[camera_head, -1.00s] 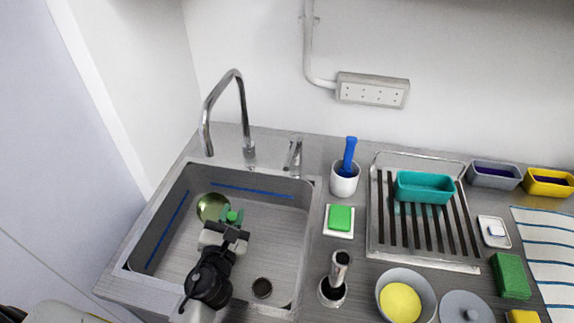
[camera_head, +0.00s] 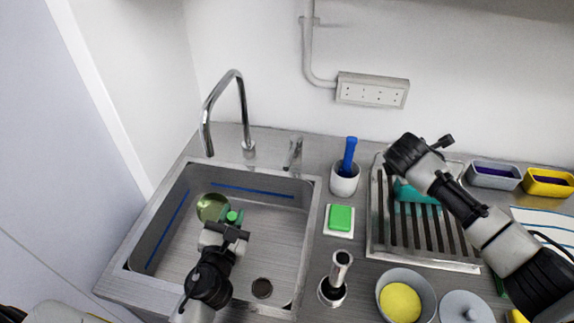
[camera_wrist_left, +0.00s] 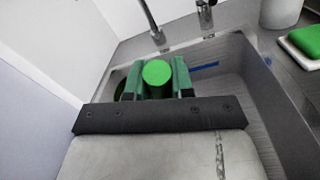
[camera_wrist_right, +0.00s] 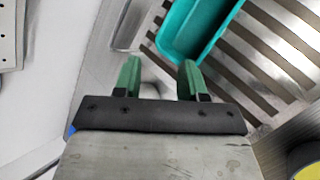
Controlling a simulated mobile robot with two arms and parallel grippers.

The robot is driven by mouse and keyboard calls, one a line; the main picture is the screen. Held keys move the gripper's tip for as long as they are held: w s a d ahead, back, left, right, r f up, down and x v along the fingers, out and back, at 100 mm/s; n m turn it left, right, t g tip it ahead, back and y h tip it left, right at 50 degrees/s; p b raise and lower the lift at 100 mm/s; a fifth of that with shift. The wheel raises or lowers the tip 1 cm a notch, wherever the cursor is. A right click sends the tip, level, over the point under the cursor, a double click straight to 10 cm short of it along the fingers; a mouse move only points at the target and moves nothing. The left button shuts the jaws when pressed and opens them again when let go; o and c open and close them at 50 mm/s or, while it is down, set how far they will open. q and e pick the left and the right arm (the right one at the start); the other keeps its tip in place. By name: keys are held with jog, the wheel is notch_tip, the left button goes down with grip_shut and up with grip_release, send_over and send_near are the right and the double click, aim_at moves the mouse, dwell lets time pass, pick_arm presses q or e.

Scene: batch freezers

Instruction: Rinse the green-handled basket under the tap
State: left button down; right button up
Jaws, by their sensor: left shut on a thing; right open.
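The round green-yellow basket (camera_head: 211,206) is in the sink (camera_head: 262,240), at the back left, below the spout end of the tap (camera_head: 206,138). No water stream is visible. My left gripper (camera_head: 233,222) is shut on the basket's green handle (camera_wrist_left: 157,73), also seen in the left wrist view between the fingers. The basket body is mostly hidden there. The tap lever (camera_head: 292,153) stands right of the spout. My right gripper (camera_wrist_right: 158,80) is open and empty, above the drying rack (camera_head: 460,262).
A teal tray (camera_head: 418,197) on the rack is partly hidden by my right arm. A white cup with a blue-handled tool (camera_head: 348,160), a green sponge (camera_head: 340,217), a metal-topped item (camera_head: 338,280) and a bowl (camera_head: 383,285) stand right of the sink.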

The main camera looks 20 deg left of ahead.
jog(key=s+a+r+n+t+y, duration=0.1)
jog(key=s+a+n, duration=0.15)
jog(key=a, duration=0.45)
jog(key=s+a+r+n+y, duration=0.1)
jog(key=a+r+n, duration=0.15)
jog(key=a, duration=0.55)
jog(key=n+y, duration=0.2)
jog(key=n, duration=0.5)
send_near(288, 166)
jog(key=x, duration=1.1)
jog(key=shift+w+a+f, duration=0.1)
jog(key=shift+a, duration=0.1)
grip_shut()
jog(key=shift+d, duration=0.1)
